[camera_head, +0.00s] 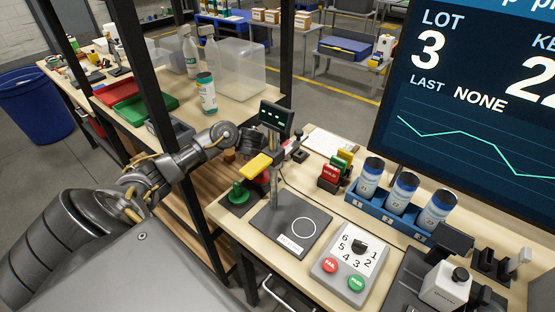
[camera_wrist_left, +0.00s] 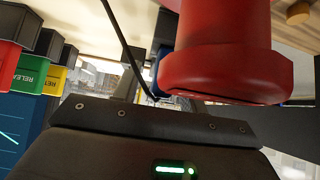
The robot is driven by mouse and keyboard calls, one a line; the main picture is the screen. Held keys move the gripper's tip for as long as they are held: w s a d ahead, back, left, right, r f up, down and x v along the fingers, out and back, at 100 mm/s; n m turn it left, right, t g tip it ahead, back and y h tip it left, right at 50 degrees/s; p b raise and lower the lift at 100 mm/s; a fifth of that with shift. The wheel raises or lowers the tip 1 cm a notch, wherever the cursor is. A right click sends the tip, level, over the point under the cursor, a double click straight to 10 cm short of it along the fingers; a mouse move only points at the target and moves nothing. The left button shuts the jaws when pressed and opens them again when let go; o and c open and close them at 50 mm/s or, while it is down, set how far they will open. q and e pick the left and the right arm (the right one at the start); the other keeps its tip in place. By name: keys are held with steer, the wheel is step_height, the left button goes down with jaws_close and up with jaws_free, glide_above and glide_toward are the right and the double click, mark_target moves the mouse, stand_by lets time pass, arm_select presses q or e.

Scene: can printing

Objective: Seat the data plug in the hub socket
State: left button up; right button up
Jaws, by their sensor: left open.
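My left gripper (camera_head: 262,146) reaches in from the left, beside the stand with the yellow lever (camera_head: 257,166). Its jaws are open; its dark body also shows in the left wrist view (camera_wrist_left: 160,105). There, a large red rounded part (camera_wrist_left: 222,62) fills the upper right, close above the jaws. A blue part (camera_wrist_left: 160,66) shows behind its left side. A thin black line (camera_wrist_left: 128,48) runs down toward the jaws; I cannot tell whether it is a cable. I cannot make out the data plug or the hub socket in either view. My right gripper is not in view.
A small screen (camera_head: 276,117) tops the stand. A green knob (camera_head: 238,193), dark pad (camera_head: 270,236), dial box (camera_head: 346,266), red and yellow blocks (camera_head: 332,174) and a blue rack (camera_head: 382,212) of cans crowd the table. A black post (camera_head: 164,125) stands near my left arm.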

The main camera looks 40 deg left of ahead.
arm_select(q)
jaws_close()
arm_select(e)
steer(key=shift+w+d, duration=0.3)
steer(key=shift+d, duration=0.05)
